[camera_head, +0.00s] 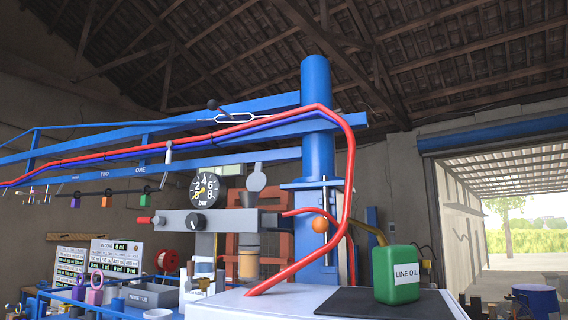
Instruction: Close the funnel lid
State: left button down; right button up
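A grey, round, flat piece (255,178) stands upright on a short stem above the grey machine head. It looks like a raised lid, but I cannot tell for certain that it is the funnel lid. Below it a tan and grey cylinder (249,243) hangs at the side of the head; I cannot make out a funnel opening. The grey machine head (222,220) carries a black knob and a red-tipped handle, with a pressure gauge (204,188) above it. Neither of my grippers shows in this view.
A green LINE OIL can (397,275) stands on a black mat (345,302) at front right. A blue column (317,150) with long arms and a red hose (349,180) rises behind. Labelled boards and small containers stand at lower left. An open doorway is at right.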

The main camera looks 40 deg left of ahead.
aim_at(257, 181)
jog(key=l+u, duration=0.15)
jog(key=u, duration=0.3)
jog(key=l+u, duration=0.15)
jog(key=u, duration=0.3)
jog(key=l+u, duration=0.15)
jog(key=u, duration=0.3)
